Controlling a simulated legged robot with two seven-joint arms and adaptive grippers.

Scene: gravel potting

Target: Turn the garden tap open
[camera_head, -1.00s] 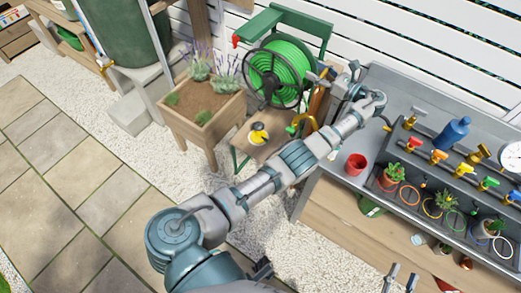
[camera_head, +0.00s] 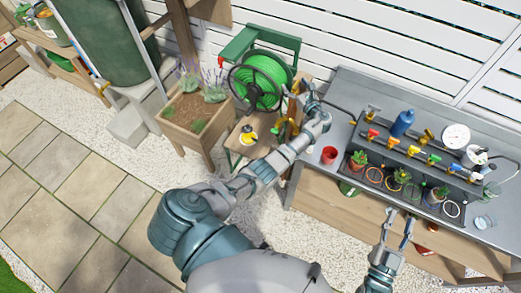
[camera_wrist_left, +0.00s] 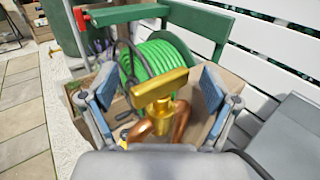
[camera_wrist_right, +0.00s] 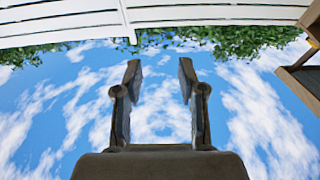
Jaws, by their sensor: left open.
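The brass garden tap (camera_wrist_left: 159,90) has a gold T-shaped handle and a copper pipe curving below it. In the left wrist view it stands upright between the spread fingers of my left gripper (camera_wrist_left: 154,83), with gaps on both sides. My left gripper is open and empty. It also shows in the head view (camera_head: 303,94), beside the hose reel, where it partly hides the tap area. My right gripper (camera_head: 400,217) is in front of the workbench in the head view. In the right wrist view its fingers (camera_wrist_right: 158,78) are apart with only sky between them.
A green hose reel (camera_head: 262,78) stands behind the tap. A wooden planter (camera_head: 190,127) is to its left. The grey workbench (camera_head: 346,87) on the right holds a red cup (camera_head: 329,155), a blue bottle (camera_head: 402,122), small pots and coloured valves. A white fence (camera_head: 370,35) closes the back.

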